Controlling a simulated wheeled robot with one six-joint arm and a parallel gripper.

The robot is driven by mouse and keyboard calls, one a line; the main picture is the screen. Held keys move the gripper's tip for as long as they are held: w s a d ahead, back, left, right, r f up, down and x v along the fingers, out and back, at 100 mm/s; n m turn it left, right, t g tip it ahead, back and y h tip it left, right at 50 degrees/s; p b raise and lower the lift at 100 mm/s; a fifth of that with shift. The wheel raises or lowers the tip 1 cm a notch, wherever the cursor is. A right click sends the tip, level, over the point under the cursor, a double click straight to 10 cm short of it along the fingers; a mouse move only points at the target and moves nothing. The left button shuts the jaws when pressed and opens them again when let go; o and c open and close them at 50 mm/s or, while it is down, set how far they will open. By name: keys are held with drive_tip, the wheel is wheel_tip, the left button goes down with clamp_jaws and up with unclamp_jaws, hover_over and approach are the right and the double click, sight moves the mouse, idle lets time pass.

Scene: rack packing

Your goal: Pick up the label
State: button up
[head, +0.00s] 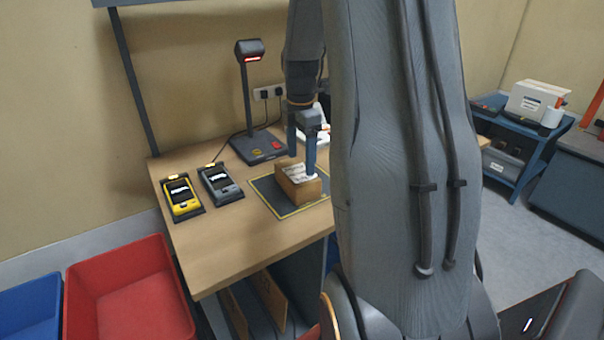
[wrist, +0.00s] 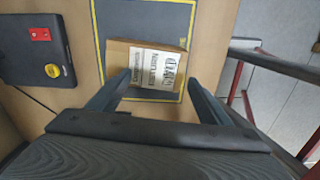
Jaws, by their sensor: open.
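A white printed label (wrist: 155,69) lies on the upper face of a brown cardboard box (wrist: 117,56). I cannot tell whether it is stuck down. The box (head: 302,191) also shows in the head view, on a dark mat with a yellow border, with the white label (head: 296,173) on top. My gripper (wrist: 157,88) is open, with one finger on each side of the label's near end in the wrist view. In the head view my gripper (head: 301,160) is over the box. Contact between the fingers and the box cannot be made out.
A scanner stand (head: 258,147) rises behind the mat (head: 264,184). A yellow device (head: 181,197) and a grey device (head: 219,183) sit on the table's left. A red bin (head: 130,290) and a blue bin (head: 30,308) stand below. My arm hides the table's right side.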

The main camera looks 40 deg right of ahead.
sight(301, 175)
drive_tip(key=shift+f+p, duration=0.45)
drive_tip(key=shift+f, duration=1.25)
drive_tip(key=c, duration=1.2)
